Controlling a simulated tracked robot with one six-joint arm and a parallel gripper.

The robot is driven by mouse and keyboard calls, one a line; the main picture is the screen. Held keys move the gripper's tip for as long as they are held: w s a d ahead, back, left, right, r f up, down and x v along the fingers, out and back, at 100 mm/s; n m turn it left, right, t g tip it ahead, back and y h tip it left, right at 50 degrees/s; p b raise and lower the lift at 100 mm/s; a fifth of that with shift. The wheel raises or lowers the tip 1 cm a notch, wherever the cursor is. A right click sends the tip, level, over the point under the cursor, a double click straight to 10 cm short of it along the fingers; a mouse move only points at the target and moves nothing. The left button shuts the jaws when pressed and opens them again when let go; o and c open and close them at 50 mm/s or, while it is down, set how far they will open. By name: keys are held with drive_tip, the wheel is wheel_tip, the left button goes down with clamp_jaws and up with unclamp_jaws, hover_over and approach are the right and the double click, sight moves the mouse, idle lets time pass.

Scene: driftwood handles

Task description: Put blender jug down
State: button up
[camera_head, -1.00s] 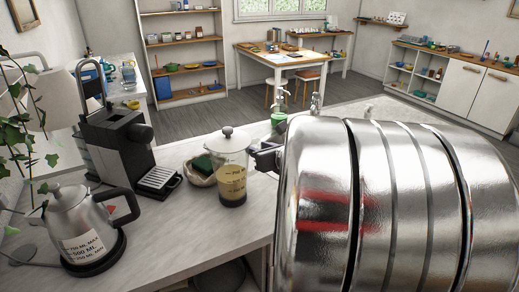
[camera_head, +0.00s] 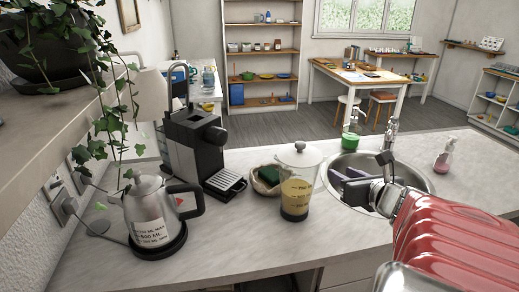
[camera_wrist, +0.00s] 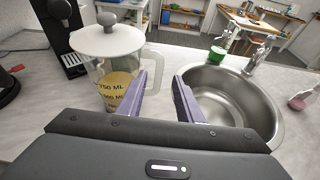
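The blender jug (camera_head: 296,193) stands upright on the counter, left of the sink. It is clear, with a white lid, a grey knob, volume marks and yellowish contents. In the wrist view the jug (camera_wrist: 118,75) is at the left, and its pale handle rises just beyond the left fingertip. My gripper (camera_head: 342,182) is to the right of the jug, over the near-left side of the sink. In the wrist view the two purple fingers of my gripper (camera_wrist: 160,85) are apart with nothing between them.
A steel kettle (camera_head: 151,215) stands at the left and a black coffee machine (camera_head: 194,145) behind it. A bowl with a green sponge (camera_head: 267,177) sits close behind the jug. The round sink (camera_head: 420,178) and soap bottle (camera_head: 444,156) are right. The counter in front of the jug is clear.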

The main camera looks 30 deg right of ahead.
drive_tip(key=v, duration=0.3)
idle(0.6)
